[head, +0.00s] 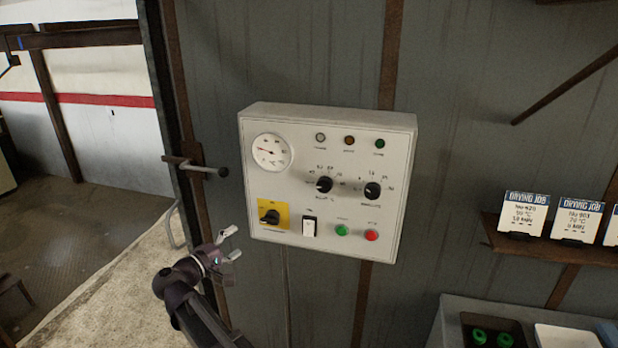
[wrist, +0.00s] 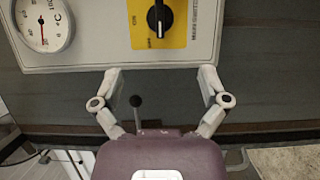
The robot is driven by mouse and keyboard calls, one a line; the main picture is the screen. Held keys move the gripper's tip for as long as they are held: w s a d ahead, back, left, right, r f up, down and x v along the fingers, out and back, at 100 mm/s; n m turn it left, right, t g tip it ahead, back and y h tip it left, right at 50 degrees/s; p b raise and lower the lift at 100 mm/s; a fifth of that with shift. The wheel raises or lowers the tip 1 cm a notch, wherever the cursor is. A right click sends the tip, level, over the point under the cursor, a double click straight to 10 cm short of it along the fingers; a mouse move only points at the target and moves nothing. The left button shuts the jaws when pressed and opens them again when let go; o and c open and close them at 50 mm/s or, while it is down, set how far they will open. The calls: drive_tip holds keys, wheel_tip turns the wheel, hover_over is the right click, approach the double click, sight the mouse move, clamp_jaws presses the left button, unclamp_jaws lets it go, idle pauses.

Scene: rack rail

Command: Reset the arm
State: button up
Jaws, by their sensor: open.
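My gripper (head: 232,243) is open and empty, at the lower left of the control panel (head: 400,140) in the head view. In the wrist view my gripper (wrist: 160,88) has its two fingers spread apart, with the panel's lower edge (wrist: 90,62) beyond them. The black rotary switch on its yellow plate (head: 271,214) is near the gripper in the head view. The switch also shows at the top of the wrist view (wrist: 159,17), ahead of the fingers. I see no contact between the fingers and the panel.
A round gauge (head: 271,152), two black knobs, a white rocker switch (head: 309,227), and green and red buttons are on the panel. A lever handle (head: 200,169) sticks out left of it. A shelf (head: 560,250) with cards and a grey bin are at right.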

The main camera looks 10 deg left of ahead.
drive_tip(key=w+d+f+m+g, duration=0.2)
drive_tip(key=d+f+g, duration=0.15)
drive_tip(key=d, duration=0.65)
drive_tip(key=w+d+f+m+g, duration=0.1)
drive_tip(key=d+f+m+g, duration=0.2)
drive_tip(key=d, duration=0.6)
drive_tip(key=w+d+f+m+g, duration=0.1)
drive_tip(key=w+d+f+g, duration=0.3)
drive_tip(key=d, duration=0.6)
drive_tip(key=s+d+f+m+g+y, duration=0.2)
drive_tip(key=s+d, duration=0.4)
drive_tip(key=d, duration=0.4)
drive_tip(key=s+d+f+m+g+y, duration=0.3)
drive_tip(key=s+d+f+y, duration=0.3)
drive_tip(key=d, duration=0.4)
drive_tip(key=shift+s+d+m, duration=0.25)
drive_tip(key=shift+s+m, duration=0.4)
drive_tip(key=shift+m, duration=0.25)
drive_tip(key=shift+f+g, duration=0.1)
drive_tip(key=shift+g, duration=0.15)
